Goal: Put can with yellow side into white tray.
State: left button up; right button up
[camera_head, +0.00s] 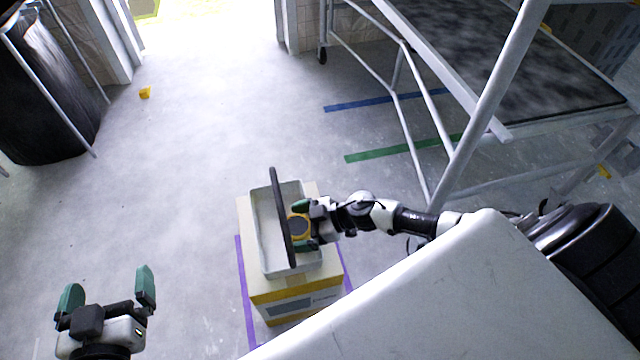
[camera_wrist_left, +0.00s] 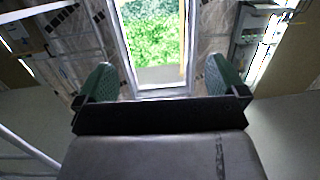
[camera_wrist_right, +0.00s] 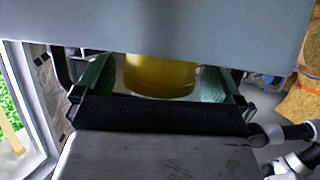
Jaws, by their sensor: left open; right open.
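The can with the yellow side (camera_head: 299,226) shows a dark round top with a yellow rim in the head view. It appears at the right part of the white tray (camera_head: 266,256), beside the dark upright bar. My right gripper (camera_head: 303,228) is open around the can, one finger on each side. In the right wrist view the can's yellow side (camera_wrist_right: 158,76) sits between the open fingers, with gaps on both sides; its upper part is hidden by a grey surface. Whether the can rests on the tray floor is hidden. My left gripper (camera_head: 108,290) is open and empty, away from the tray.
A dark bar (camera_head: 281,215) spans the tray lengthwise, close to the right gripper. The tray stands on a cardboard box (camera_head: 300,289) inside purple floor tape. A white metal frame (camera_head: 480,110) stands at the right. The floor left of the box is clear.

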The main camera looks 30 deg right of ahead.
jog(key=p+v, duration=0.3)
jog(key=v, duration=0.8)
jog(key=w+a+r+m+t+h, duration=0.3)
jog(key=a+r+m+t+h, duration=0.25)
jog(key=a+r+t, duration=0.2)
pick_arm(q)
jog(key=s+a+f+g+y, duration=0.2)
jog(key=s+a+f+g, duration=0.1)
jog(key=s+f+g, duration=0.3)
jog(key=shift+f+g, duration=0.45)
jog(key=shift+g, duration=0.35)
pick_arm(e)
jog(key=s+r+m+g+h, duration=0.2)
jog(key=s+g, duration=0.1)
jog(key=s, duration=0.2)
jog(key=s+a+r+m+g+h, duration=0.1)
jog(key=s+r+m+g+h, duration=0.1)
jog(key=s, duration=0.4)
jog(key=shift+s+r+g, duration=0.3)
jog(key=shift+g, duration=0.15)
jog(key=shift+a+m+h, duration=0.1)
jog(key=shift+m+h, duration=0.15)
